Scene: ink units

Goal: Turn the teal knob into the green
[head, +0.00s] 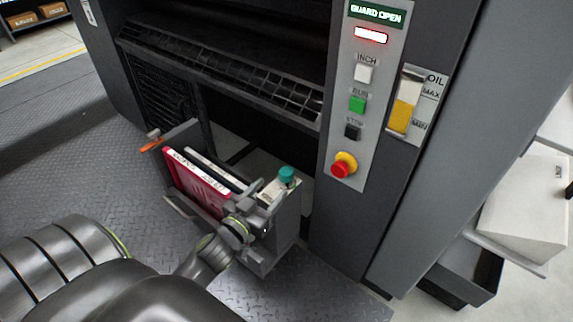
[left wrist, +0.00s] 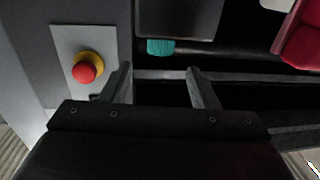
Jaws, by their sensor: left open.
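The teal knob (head: 287,175) stands on top of the near end of the ink unit (head: 285,218), beside a small pale plate. No green zone for it can be made out. In the left wrist view the teal knob (left wrist: 160,47) shows as a ribbed cylinder, just beyond the gap between my fingertips. My left gripper (head: 256,205) is at the near end of the unit, close to the knob; its fingers are hard to make out there. In the left wrist view my left gripper (left wrist: 158,72) is open with nothing between its fingers. My right gripper is not in view.
A red panel (head: 198,182) lies along the unit. An orange-tipped part (head: 151,144) sticks out at the unit's far end.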

